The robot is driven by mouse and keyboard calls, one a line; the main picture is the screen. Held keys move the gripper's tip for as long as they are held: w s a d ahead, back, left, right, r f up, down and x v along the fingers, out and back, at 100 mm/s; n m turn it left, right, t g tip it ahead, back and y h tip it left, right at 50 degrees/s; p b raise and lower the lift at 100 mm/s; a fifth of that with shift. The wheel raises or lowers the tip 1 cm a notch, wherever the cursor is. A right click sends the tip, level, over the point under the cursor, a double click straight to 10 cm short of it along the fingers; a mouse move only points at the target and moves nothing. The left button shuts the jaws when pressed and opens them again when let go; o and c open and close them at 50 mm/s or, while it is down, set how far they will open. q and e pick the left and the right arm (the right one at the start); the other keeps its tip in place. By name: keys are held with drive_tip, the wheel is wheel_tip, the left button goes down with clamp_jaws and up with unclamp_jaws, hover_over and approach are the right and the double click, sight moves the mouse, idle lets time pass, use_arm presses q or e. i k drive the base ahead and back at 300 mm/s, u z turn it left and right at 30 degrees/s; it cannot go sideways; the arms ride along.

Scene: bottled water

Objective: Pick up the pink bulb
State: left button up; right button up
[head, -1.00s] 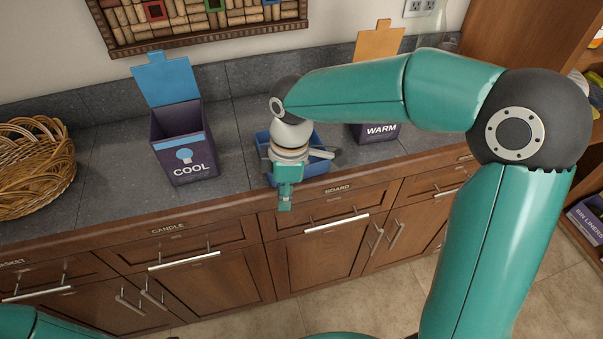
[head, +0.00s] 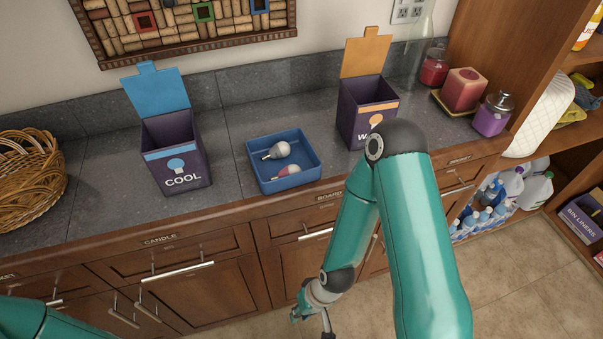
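The pink bulb (head: 288,171) lies in the front part of a shallow blue tray (head: 253,168) on the counter, partly hidden by the tray's front wall. A white bulb (head: 280,150) lies behind it in the same tray. My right gripper (head: 308,318) hangs low in front of the cabinets, below the counter edge and well apart from the tray. Its fingers are small and partly cut off, so I cannot tell whether it is open. Only part of my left arm shows at the bottom left; its gripper is out of view.
A dark COOL box (head: 178,166) with a raised blue lid stands left of the tray. A WARM box (head: 358,128) with an orange lid stands to the right, partly behind my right arm. A wicker basket (head: 28,185) is far left; candles (head: 465,90) are at right.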

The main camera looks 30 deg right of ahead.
sight(291, 168)
drive_tip(key=z, duration=1.05)
drive_tip(key=k, duration=1.1)
drive_tip(key=u, duration=1)
drive_tip(key=i, duration=1)
